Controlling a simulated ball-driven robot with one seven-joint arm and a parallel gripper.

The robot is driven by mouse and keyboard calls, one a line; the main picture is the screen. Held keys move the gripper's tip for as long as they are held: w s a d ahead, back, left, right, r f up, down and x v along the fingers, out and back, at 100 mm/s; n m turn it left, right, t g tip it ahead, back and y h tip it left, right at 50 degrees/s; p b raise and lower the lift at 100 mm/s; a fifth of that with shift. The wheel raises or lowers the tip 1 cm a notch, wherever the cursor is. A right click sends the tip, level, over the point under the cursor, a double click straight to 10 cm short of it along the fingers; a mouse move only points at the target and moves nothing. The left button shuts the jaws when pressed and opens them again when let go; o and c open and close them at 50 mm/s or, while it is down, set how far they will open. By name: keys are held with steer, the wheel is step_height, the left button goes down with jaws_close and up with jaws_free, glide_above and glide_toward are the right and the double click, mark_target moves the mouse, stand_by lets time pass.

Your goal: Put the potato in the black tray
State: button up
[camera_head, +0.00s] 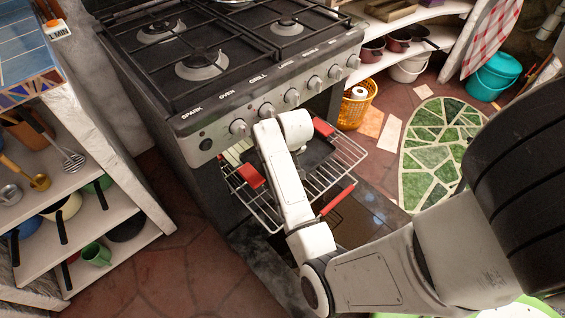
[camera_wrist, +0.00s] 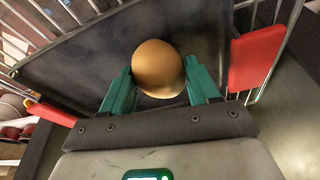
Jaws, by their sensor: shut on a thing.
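The potato (camera_wrist: 158,68), round and yellow-brown, shows in the wrist view between the green fingers of my gripper (camera_wrist: 160,75). The fingers are shut on its two sides. The black tray (camera_wrist: 85,60) lies beneath the potato in that view; I cannot tell whether the potato touches it. In the head view the black tray (camera_head: 318,158) sits on the pulled-out oven rack, partly hidden by my white arm. My fingers and the potato are hidden in the head view.
The open oven door (camera_head: 355,215) lies below. Shelves with pans (camera_head: 65,205) stand at the left.

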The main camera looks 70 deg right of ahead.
steer(key=shift+f, duration=0.15)
steer(key=o, duration=1.2)
steer(key=p+v, duration=0.3)
steer(key=v, duration=0.9)
